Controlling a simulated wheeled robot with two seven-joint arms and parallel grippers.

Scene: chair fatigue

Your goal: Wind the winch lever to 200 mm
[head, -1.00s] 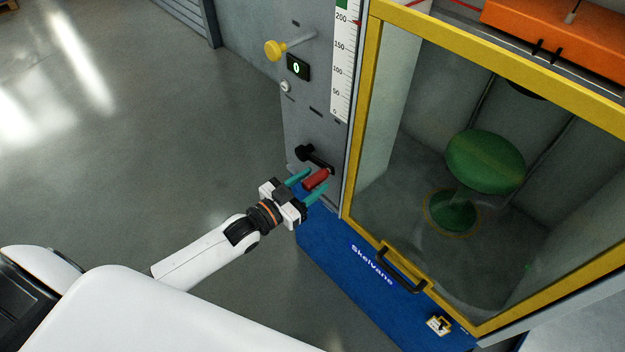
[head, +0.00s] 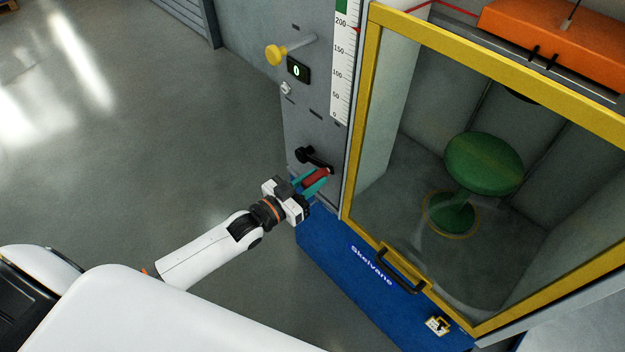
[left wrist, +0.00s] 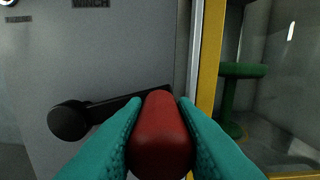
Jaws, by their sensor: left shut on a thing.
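The winch lever is a black crank (head: 309,156) with a red grip (head: 316,178), low on the grey panel left of the glass door. The left wrist view shows the black crank arm (left wrist: 108,108) running from its hub at left to the red grip (left wrist: 160,135). My left gripper (head: 312,180) is shut on the red grip, with one teal finger on each side. The scale (head: 345,75) above the lever is marked from 0 to 200, with a green zone at the top and a red mark between 150 and 200. My right gripper is not in view.
A yellow-framed glass door (head: 362,120) stands right of the lever, with a green stool (head: 483,163) behind it. A yellow knob (head: 275,54) and small display (head: 298,69) sit above the lever. An orange block (head: 555,40) is at top right. The floor at left is clear.

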